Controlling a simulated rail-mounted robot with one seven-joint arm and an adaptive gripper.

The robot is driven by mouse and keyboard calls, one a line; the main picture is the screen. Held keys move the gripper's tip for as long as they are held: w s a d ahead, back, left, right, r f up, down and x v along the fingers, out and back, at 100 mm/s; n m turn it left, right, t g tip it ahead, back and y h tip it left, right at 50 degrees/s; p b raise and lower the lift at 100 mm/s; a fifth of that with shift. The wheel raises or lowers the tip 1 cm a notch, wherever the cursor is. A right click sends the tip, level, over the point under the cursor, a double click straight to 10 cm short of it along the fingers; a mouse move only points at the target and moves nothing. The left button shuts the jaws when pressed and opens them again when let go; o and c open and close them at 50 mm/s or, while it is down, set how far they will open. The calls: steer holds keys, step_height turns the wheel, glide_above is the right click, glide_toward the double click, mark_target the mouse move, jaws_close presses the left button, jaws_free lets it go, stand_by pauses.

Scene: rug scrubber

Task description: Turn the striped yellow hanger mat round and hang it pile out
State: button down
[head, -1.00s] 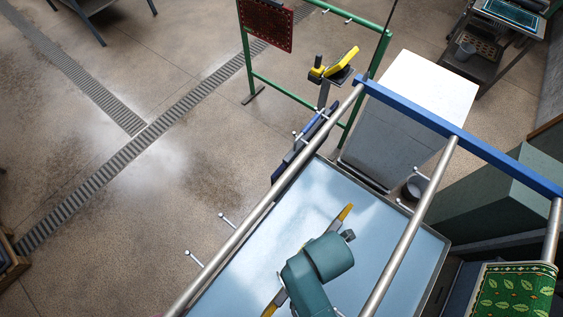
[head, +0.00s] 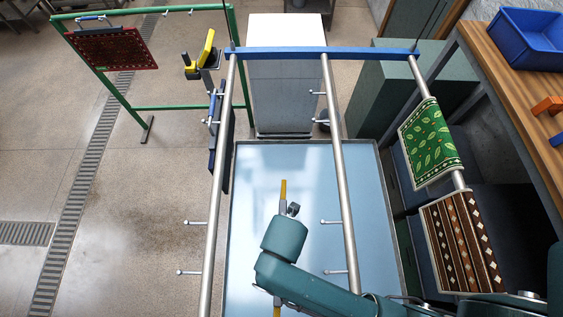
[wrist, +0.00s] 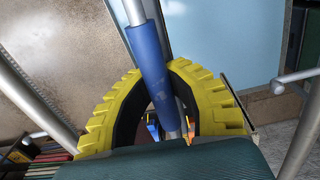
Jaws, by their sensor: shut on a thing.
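In the wrist view, the yellow ridged fingers of my gripper (wrist: 160,105) are shut around a blue sleeve (wrist: 150,60) on a thin grey bar, which looks like a hanger's grip. In the head view, my teal wrist hides the fingers. A thin strip with yellow ends (head: 283,188) sticks out on both sides of my wrist, above the pale blue tray. It looks like the striped yellow mat seen edge-on. Its faces are hidden, so I cannot tell which way the pile points.
A rack of steel rails with pegs (head: 340,180) and a blue crossbar (head: 300,53) stands over the tray (head: 260,165). Green (head: 431,145) and brown (head: 462,245) mats hang on its right rail. A red mat (head: 112,48) hangs on a green frame at back left. A wooden bench (head: 500,90) is at right.

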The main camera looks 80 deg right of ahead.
steer(key=m, duration=0.4)
steer(key=shift+w+d, duration=0.15)
steer(key=m, duration=1)
steer(key=shift+w+d, duration=0.1)
steer(key=m, duration=0.8)
steer(key=shift+d+g, duration=0.15)
steer(key=shift+g, duration=0.15)
steer(key=m, duration=0.4)
steer(key=shift+d, duration=0.1)
steer(key=m, duration=0.4)
steer(key=shift+m, duration=0.4)
steer(key=m, duration=0.4)
steer(key=shift+s, duration=0.2)
steer(key=s+d+f, duration=0.2)
steer(key=s+f, duration=0.1)
steer(key=s, duration=1.1)
steer(key=shift+s+b, duration=0.2)
steer(key=shift+b, duration=0.25)
